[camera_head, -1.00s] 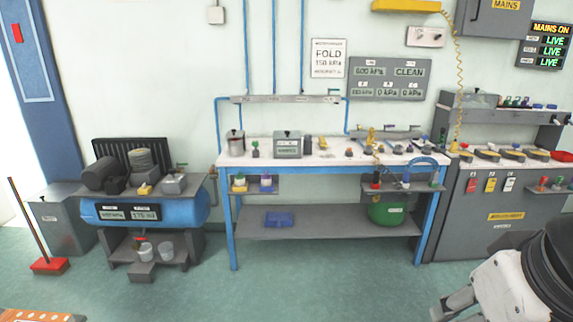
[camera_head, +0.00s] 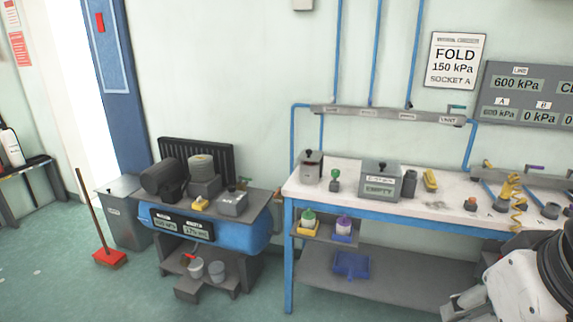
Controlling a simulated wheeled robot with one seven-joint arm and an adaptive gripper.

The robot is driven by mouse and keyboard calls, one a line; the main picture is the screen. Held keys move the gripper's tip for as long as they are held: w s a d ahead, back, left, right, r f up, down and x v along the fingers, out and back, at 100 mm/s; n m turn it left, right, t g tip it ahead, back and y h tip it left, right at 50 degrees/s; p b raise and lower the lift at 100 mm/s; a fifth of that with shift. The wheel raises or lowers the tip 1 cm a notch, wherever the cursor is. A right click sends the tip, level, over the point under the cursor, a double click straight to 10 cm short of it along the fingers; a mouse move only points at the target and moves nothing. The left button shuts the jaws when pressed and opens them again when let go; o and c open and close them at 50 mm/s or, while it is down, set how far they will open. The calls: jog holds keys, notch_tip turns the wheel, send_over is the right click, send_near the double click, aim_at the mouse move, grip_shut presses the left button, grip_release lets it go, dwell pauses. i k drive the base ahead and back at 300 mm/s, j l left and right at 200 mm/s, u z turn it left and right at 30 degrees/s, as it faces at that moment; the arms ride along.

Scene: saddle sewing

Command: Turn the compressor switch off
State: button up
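The compressor stands left of centre in the head view. It has a blue tank (camera_head: 257,236) under a dark top plate, with two small display panels (camera_head: 181,224) on its front. On the top are a dark motor (camera_head: 161,176), a ribbed grey cylinder (camera_head: 203,168), a small yellow part (camera_head: 200,204) and a grey box (camera_head: 232,203). I cannot tell which part is the switch. My gripper (camera_head: 459,306) shows only partly at the lower right, well away from the compressor. Its fingers are too unclear to tell open from shut.
A workbench (camera_head: 436,207) with blue legs stands right of the compressor, bearing tools and boxes. A grey bin (camera_head: 118,215) and a red broom (camera_head: 109,258) stand at the compressor's left.

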aim_at(232, 189)
jog(key=i+l+u, duration=0.2)
jog(key=i+u, duration=0.15)
jog(key=i+l+u, duration=0.8)
jog(key=i+l, duration=0.2)
jog(key=i, duration=0.3)
jog(key=i+l+u, duration=0.1)
jog(key=i+l, duration=0.2)
jog(key=i, duration=0.25)
jog(key=i+l+u, duration=0.1)
jog(key=i+l, duration=0.3)
jog(key=i, duration=0.15)
